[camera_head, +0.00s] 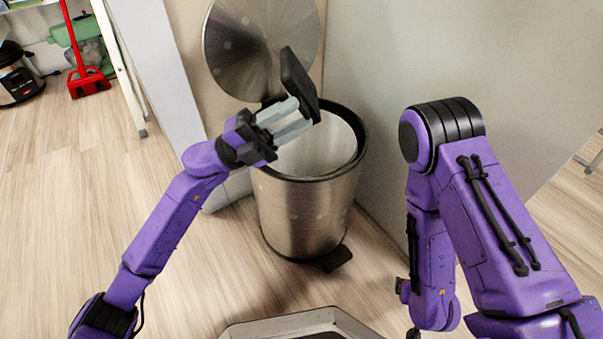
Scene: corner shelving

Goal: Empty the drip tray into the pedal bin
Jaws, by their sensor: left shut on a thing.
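The pedal bin (302,215) is a brushed-metal cylinder with a black rim and a pale inside. Its round lid (255,45) stands open, upright at the back. My left gripper (305,109) is over the bin's opening, shut on the drip tray (299,84), a dark, flat piece. The bin's bottom is hidden. My right arm is bent at the right; its gripper does not show clearly.
The bin stands on a wood floor between a white panel (160,85) at the left and a pale wall (420,60) at the right. The black pedal (336,259) is at its front. A red dustpan (88,82) stands at the far left. The floor at the left is clear.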

